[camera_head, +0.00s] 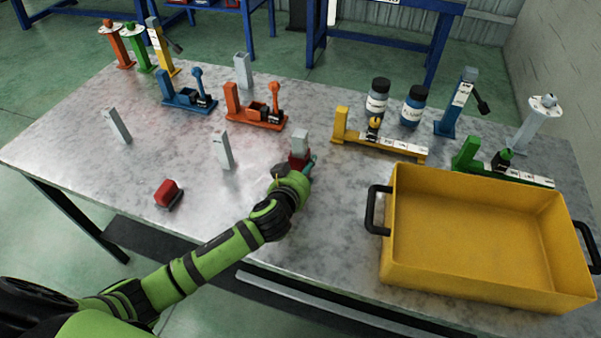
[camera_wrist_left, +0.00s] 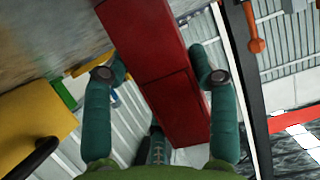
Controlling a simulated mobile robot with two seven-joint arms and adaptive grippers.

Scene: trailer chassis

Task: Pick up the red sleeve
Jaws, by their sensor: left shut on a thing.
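A red sleeve (camera_head: 297,162) shows at my left gripper (camera_head: 305,170) in the head view, near the middle of the table. It sits at the lower part of a short grey post (camera_head: 300,142), and I cannot tell whether it is around the post or in front of it. In the left wrist view the red sleeve (camera_wrist_left: 160,70) is a long red block between the two teal fingers of my left gripper (camera_wrist_left: 160,80). The gripper is shut on it and hides part of it in the head view. My right gripper is in neither view.
A red block (camera_head: 168,193) lies on the metal table (camera_head: 80,120) at the left front. Grey posts (camera_head: 222,150) stand nearby. A yellow crate (camera_head: 475,235) fills the right front. Blue (camera_head: 187,98), orange (camera_head: 255,110) and yellow (camera_head: 380,145) fixtures stand behind.

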